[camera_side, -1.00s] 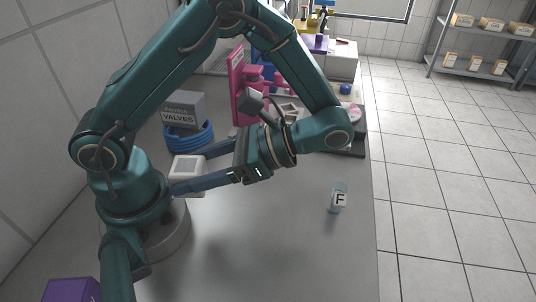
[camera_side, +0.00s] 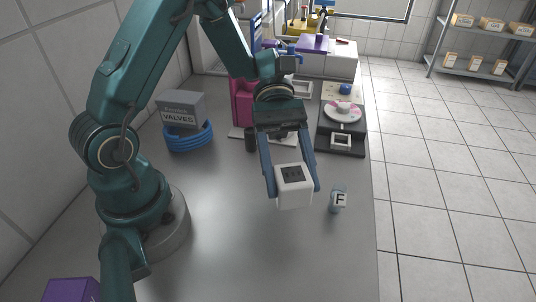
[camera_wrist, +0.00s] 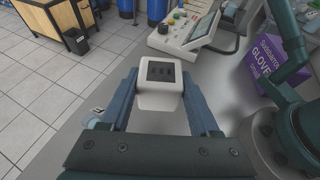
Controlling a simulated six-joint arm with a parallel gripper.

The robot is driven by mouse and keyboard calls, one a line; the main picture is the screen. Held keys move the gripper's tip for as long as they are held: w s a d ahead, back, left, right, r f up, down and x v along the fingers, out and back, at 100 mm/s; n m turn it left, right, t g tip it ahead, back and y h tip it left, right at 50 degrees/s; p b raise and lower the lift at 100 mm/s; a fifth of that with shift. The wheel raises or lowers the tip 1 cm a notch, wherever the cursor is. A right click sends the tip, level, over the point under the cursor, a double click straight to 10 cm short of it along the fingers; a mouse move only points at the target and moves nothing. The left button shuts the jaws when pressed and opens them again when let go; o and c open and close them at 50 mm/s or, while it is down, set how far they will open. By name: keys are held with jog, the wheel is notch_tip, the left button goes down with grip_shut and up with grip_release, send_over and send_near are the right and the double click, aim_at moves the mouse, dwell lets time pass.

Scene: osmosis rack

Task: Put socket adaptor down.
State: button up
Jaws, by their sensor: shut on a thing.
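The socket adaptor, a white block with a dark square socket face (camera_side: 294,187), is held between the two blue fingers of my gripper (camera_side: 291,180). In the side view it hangs above the grey bench, with its dark face turned up toward the camera. In the wrist view the adaptor (camera_wrist: 161,84) sits between the fingertips with its dark face showing. My gripper is shut on it. How high it is above the bench is hard to tell.
A small clear vial marked F (camera_side: 339,201) stands just right of the adaptor. A grey VALVES box (camera_side: 182,110) with blue coils (camera_side: 188,137) is at the back left. A dark scale-like device (camera_side: 342,140) is at the back right. The bench middle (camera_side: 235,235) is clear.

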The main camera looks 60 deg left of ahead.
send_over(302, 275)
notch_tip(302, 275, down, 6)
jog(key=shift+r, duration=0.15)
jog(key=shift+f, duration=1.95)
jog(key=o, duration=1.4)
jog(key=shift+f, duration=0.1)
